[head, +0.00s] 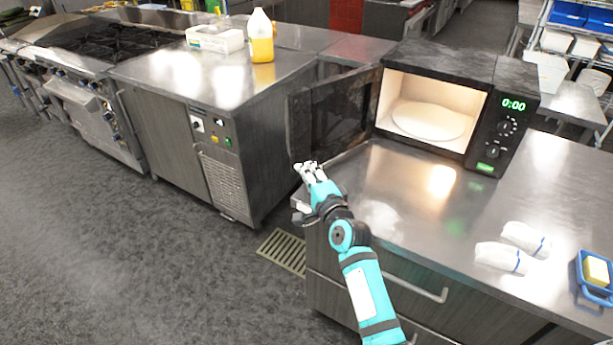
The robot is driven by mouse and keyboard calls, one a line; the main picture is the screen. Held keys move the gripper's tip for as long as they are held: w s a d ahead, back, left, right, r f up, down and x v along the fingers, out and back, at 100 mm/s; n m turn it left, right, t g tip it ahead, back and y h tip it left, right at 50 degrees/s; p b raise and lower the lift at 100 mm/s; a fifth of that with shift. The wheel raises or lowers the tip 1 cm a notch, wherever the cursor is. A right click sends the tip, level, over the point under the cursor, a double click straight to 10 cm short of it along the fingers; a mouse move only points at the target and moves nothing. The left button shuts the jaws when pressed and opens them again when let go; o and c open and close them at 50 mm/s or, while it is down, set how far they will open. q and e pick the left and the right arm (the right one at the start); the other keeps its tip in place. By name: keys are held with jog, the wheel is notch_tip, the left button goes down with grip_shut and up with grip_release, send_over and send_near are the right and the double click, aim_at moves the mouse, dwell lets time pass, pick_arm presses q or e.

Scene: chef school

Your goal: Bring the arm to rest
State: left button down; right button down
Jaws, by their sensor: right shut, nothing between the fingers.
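My right gripper (308,170) is at the end of my teal arm, which reaches up from the bottom of the head view. It is shut and empty, near the left end of the metal counter (390,220) and in front of the open microwave door. The microwave (440,105) stands on the counter with its door (338,115) swung out to the left. Its lit inside shows a pale round plate (428,120) and nothing on it. Its display reads 0:00. My left gripper is not in view.
Two rolled white cloths (500,257) and a blue tray (580,275) with a yellow block lie on the counter at right. A bottle of yellow liquid (261,45) and a white box (214,40) stand on the cabinet at left. Grey floor (130,250) is clear at lower left.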

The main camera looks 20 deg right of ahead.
jog(key=s+a+f+n+g, duration=0.1)
jog(key=s+f+n+g, duration=0.35)
jog(key=f, duration=0.75)
jog(key=s+a+f+n+g, duration=0.1)
jog(key=s+f+n, duration=0.1)
jog(key=s+f, duration=0.75)
jog(key=s+a+f+n+g, duration=0.1)
jog(key=s+f+n+g, duration=0.2)
jog(key=f, duration=1.2)
jog(key=s+d+f+n+g, duration=0.1)
jog(key=s+f+n+g, duration=0.15)
jog(key=s+f, duration=0.65)
jog(key=s+d+f+n+g, duration=0.25)
jog(key=s+f, duration=0.45)
jog(key=s, duration=0.5)
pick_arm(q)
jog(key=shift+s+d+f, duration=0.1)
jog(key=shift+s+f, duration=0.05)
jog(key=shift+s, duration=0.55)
pick_arm(e)
jog(key=s+d+f+n+g+h, duration=0.1)
jog(key=s+f+n, duration=0.1)
jog(key=s, duration=0.7)
jog(key=s+d+f+n+g, duration=0.2)
jog(key=s+f+n, duration=0.1)
jog(key=s, duration=0.7)
jog(key=shift+s+h, duration=0.3)
jog(key=shift+h, duration=0.1)
jog(key=shift+s+d+g, duration=0.1)
jog(key=shift+g, duration=0.15)
